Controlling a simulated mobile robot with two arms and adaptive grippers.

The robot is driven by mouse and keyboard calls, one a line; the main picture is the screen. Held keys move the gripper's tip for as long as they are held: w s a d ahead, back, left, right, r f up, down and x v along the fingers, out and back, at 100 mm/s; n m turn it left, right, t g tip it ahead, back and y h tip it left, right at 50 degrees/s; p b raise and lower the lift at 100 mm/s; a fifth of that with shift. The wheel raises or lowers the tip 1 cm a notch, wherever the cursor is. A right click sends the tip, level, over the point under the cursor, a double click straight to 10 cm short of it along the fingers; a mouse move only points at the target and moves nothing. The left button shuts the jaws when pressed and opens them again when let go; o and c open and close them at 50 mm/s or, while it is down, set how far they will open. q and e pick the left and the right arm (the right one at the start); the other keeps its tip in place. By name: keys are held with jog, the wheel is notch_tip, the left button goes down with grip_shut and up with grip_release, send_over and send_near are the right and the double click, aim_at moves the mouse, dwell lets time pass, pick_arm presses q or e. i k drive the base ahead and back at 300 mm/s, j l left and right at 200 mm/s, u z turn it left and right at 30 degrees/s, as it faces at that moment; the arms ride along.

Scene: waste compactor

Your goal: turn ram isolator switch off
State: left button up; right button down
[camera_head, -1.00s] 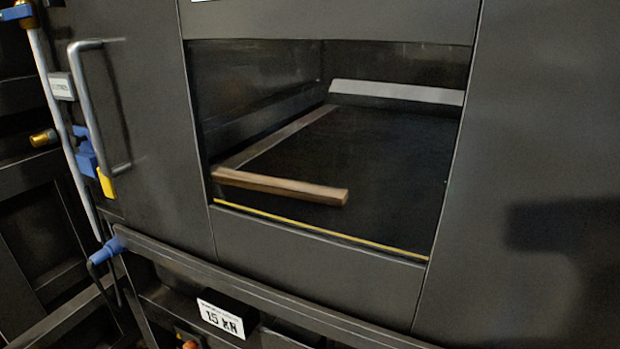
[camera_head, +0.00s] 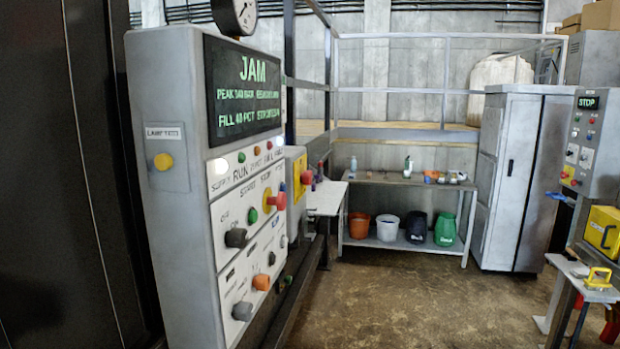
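A grey control cabinet (camera_head: 172,255) stands at the left. Its display (camera_head: 243,92) reads JAM. Below it are a dark rotary knob (camera_head: 236,238) with small OFF and ON lettering, an orange knob (camera_head: 261,282) and another dark knob (camera_head: 242,311). A green button (camera_head: 253,216) and a red stop button (camera_head: 278,201) sit above them. A yellow box with a red knob (camera_head: 306,177) shows just behind the cabinet. I cannot read which control is the ram isolator switch. Neither gripper is in view.
A dark panel (camera_head: 60,180) fills the left edge. A bench (camera_head: 385,179) with buckets under it and a grey locker (camera_head: 520,180) stand at the back. Another panel reading STOP (camera_head: 597,150) is at the right. The middle floor (camera_head: 430,285) is clear.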

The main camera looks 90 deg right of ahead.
aim_at(306, 177)
jog(key=z, duration=2.7)
